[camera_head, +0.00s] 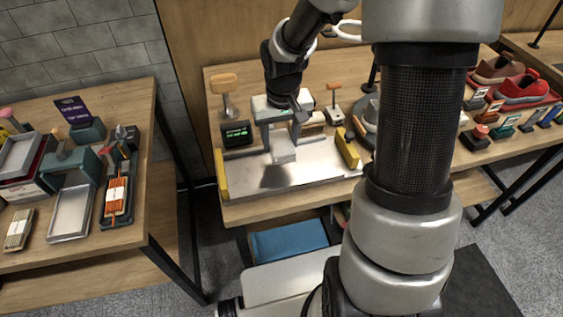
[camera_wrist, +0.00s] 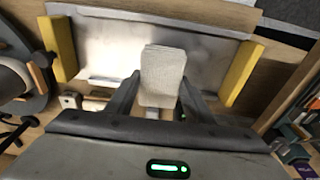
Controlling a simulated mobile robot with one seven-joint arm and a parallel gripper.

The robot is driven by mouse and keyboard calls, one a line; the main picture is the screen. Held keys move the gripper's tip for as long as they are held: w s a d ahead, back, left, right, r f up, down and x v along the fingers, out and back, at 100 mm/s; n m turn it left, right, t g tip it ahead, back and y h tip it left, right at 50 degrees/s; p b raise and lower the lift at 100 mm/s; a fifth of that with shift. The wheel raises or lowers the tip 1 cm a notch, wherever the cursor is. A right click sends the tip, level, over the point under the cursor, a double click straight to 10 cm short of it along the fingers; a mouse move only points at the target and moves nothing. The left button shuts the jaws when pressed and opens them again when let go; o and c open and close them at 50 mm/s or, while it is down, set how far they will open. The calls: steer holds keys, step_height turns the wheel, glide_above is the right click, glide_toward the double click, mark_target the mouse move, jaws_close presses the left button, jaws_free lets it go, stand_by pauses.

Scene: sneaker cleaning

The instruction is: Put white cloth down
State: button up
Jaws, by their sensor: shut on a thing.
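My gripper (camera_head: 282,128) is shut on the white cloth (camera_head: 284,150), a small pale folded block. It holds the cloth above a shiny metal tray (camera_head: 318,170) with yellow ends on the middle table. A dark shadow lies on the tray below the cloth, so the two look apart. In the wrist view the cloth (camera_wrist: 163,72) stands out between the two dark fingers (camera_wrist: 159,100), with the tray (camera_wrist: 110,35) behind it. The near end of the cloth is partly hidden between the fingers.
Yellow blocks (camera_head: 221,176) and (camera_head: 347,148) bound the tray at left and right. A dark device with green display (camera_head: 236,133) and a wooden-handled brush (camera_head: 224,92) stand behind. The left table (camera_head: 115,240) holds trays and brushes. Red shoes (camera_head: 525,88) sit far right.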

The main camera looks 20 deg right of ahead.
mark_target(282, 146)
steer(key=shift+f+b, duration=0.55)
steer(key=shift+f, duration=2.8)
steer(key=o, duration=1.1)
steer(key=shift+r, duration=0.1)
steer(key=r, duration=0.4)
steer(key=s+r+p, duration=0.1)
steer(key=r, duration=0.3)
steer(key=r+p, duration=0.1)
steer(key=r, duration=0.3)
steer(key=shift+s, duration=0.25)
